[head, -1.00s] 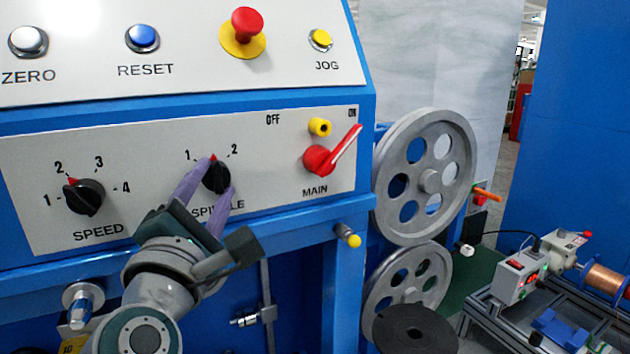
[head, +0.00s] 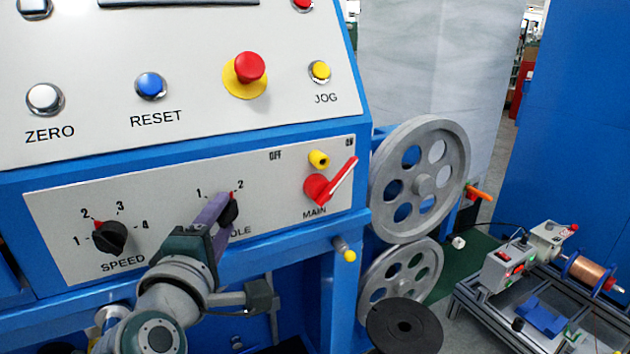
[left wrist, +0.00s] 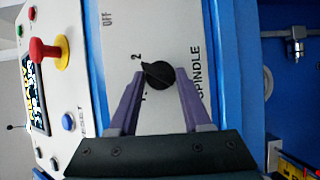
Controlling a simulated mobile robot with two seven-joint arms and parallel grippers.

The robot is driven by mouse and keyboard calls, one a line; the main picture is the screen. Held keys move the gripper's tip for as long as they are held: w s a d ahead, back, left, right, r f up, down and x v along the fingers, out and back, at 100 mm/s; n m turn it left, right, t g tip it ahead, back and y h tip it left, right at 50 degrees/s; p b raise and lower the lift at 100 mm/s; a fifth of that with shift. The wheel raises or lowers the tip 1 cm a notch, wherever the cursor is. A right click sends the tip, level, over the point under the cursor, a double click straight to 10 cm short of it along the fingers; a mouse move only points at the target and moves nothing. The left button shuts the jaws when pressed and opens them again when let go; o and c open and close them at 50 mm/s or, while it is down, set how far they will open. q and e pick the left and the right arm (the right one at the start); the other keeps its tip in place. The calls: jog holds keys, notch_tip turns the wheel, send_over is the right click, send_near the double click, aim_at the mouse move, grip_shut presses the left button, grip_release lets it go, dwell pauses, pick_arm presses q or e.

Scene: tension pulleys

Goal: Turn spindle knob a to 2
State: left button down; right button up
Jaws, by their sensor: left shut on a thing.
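The spindle knob (head: 228,212) is a black rotary knob with a red pointer on the lower panel, between the SPEED knob and the MAIN switch. Its pointer is turned toward the 2 mark. In the left wrist view the knob (left wrist: 160,76) sits between the two purple fingers, its tip toward the printed 2. My left gripper (head: 226,207) is shut on this knob. One finger and the wrist hide part of the knob and the SPINDLE label in the head view. My right gripper is not in view.
The black SPEED knob (head: 110,237) is to the left. The red emergency button (head: 249,67) is above. Grey pulleys (head: 420,178) stand right of the panel.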

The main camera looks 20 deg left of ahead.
pick_arm(q)
jog(key=shift+r+m+g+p, duration=0.25)
jog(key=shift+m+g+p, duration=0.45)
jog(key=shift+p, duration=0.55)
jog(key=shift+c, duration=1.8)
grip_release()
jog(key=shift+f, duration=0.1)
jog(key=p+v, duration=0.1)
jog(key=v, duration=0.9)
jog(key=shift+p, duration=0.4)
jog(key=shift+w+d, duration=0.1)
